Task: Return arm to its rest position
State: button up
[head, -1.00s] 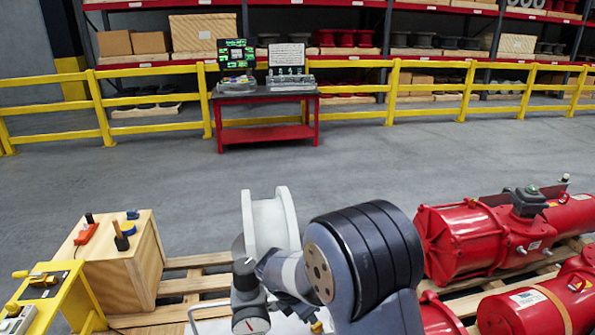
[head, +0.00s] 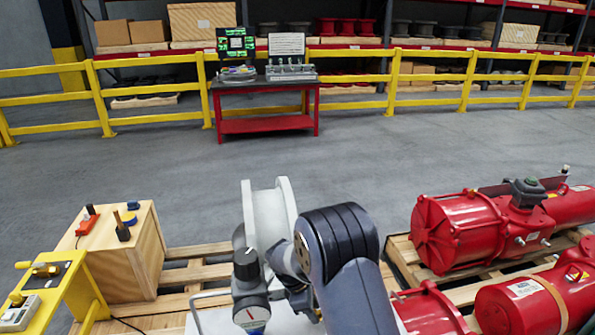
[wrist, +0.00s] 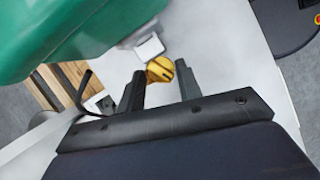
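My arm (head: 340,240) rises at the bottom middle of the head view, bent at a dark ribbed joint. My gripper is hidden there behind the arm and the white flanged part. In the wrist view my gripper (wrist: 160,85) has its two dark fingers apart. A yellow knob (wrist: 160,69) shows between and beyond the fingertips; I cannot tell how far away it is, and nothing looks clamped. A large green rounded body (wrist: 70,35) fills the upper left of the wrist view, close to the fingers.
A white flanged part (head: 268,215) and a gauge with a black knob (head: 250,285) stand just left of my arm. Red actuators (head: 460,235) lie on pallets at right. A wooden box (head: 140,265) and yellow stand (head: 75,295) are at left. Open floor (head: 360,160) lies beyond.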

jog(key=m+g+p, duration=0.1)
jog(key=m, duration=0.3)
jog(key=shift+w+d+r+m+g+y+p, duration=0.1)
jog(key=shift+w+r+m+g+y+p, duration=0.1)
jog(key=shift+m+g+y+p, duration=0.15)
jog(key=shift+w+a+r+m, duration=0.15)
jog(key=shift+a+r+m, duration=0.05)
jog(key=shift+m, duration=0.15)
jog(key=b+v, duration=0.1)
jog(key=v, duration=0.7)
jog(key=shift+r, duration=0.35)
jog(key=shift+w, duration=0.1)
